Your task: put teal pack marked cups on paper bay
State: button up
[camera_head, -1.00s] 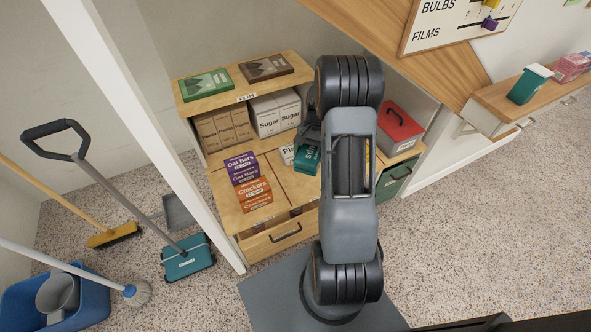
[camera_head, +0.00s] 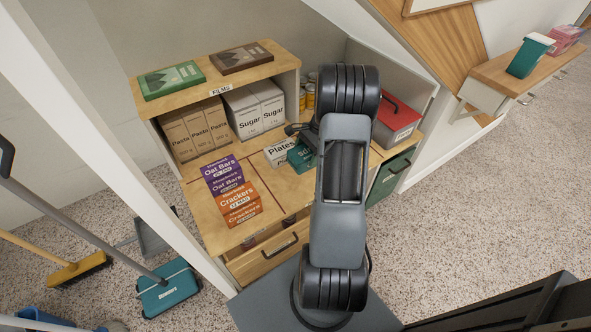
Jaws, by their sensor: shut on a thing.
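A teal pack (camera_head: 301,157) shows just left of my arm, tilted, beside the white Plates pack. My arm hides its right part, and I cannot read a full name on it. My gripper (camera_head: 299,131) is mostly hidden behind my arm; only a dark part shows just above the teal pack. It is shut, and the teal pack at it appears to be the thing held. I cannot tell whether the pack touches the counter. No label reading paper shows.
The Plates pack (camera_head: 281,151) stands on the wooden counter (camera_head: 205,222). Purple Oat Bars (camera_head: 224,175) and orange Crackers packs (camera_head: 239,204) lie at left. Pasta (camera_head: 193,132) and Sugar boxes (camera_head: 255,108) fill the shelf under FILMS. A red box (camera_head: 397,120) sits at right.

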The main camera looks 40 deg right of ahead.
jog(key=a+f, duration=0.1)
jog(key=w+f+b, duration=0.1)
jog(key=f, duration=0.1)
jog(key=w+a+f, duration=0.1)
jog(key=f, duration=0.1)
jog(key=shift+w+a, duration=0.25)
jog(key=shift+a, duration=0.1)
notch_tip(320, 180, down, 3)
jog(key=shift+b, duration=0.9)
jog(key=o, duration=0.7)
jog(key=shift+f, duration=0.1)
